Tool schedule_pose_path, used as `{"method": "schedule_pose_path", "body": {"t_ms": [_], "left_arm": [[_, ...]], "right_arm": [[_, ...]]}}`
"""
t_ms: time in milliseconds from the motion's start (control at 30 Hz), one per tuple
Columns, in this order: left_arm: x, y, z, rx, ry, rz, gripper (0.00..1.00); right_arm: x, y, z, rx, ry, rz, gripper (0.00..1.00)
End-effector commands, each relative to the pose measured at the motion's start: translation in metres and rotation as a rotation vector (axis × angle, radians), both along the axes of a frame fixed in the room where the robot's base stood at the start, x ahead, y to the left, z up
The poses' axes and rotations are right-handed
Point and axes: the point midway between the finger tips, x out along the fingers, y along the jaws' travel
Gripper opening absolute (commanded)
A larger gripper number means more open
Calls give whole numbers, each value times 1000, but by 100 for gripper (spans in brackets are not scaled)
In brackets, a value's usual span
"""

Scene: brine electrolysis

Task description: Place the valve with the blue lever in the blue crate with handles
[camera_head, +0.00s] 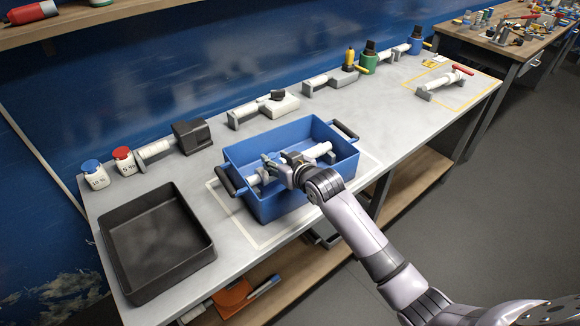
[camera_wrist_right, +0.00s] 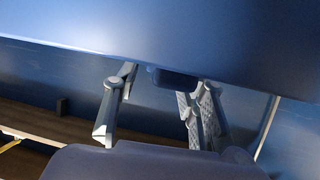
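The blue crate with handles (camera_head: 292,207) stands on the bench inside a pale outlined area, with a dark handle at each end. A white pipe-like piece, probably the valve (camera_head: 318,150), lies in the crate, partly hidden by my right gripper. I cannot make out a blue lever on it. My right gripper (camera_head: 272,168) is over and partly inside the crate. In the right wrist view its fingers (camera_wrist_right: 155,108) are apart with no object clearly held between them. A dark blue rounded piece (camera_wrist_right: 175,79) shows beyond the fingers; I cannot tell what it is. My left gripper is not in view.
A black tray (camera_head: 157,240) stands left of the crate. Two bottles (camera_head: 110,167) and several pipe fittings on grey stands line the back. A valve with a red lever (camera_head: 445,82) lies in a yellow outline at right. The bench (camera_head: 400,120) is clear between.

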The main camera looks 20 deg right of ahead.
Motion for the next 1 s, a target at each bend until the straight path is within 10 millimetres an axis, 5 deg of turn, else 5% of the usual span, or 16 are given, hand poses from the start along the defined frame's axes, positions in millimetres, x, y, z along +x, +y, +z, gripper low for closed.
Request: {"method": "schedule_pose_path", "body": {"t_ms": [500, 1000], "left_arm": [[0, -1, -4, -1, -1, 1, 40], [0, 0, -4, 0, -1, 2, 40]], "right_arm": [[-78, -18, 33, 0, 0, -1, 39], [-86, -20, 37, 1, 0, -1, 39]]}}
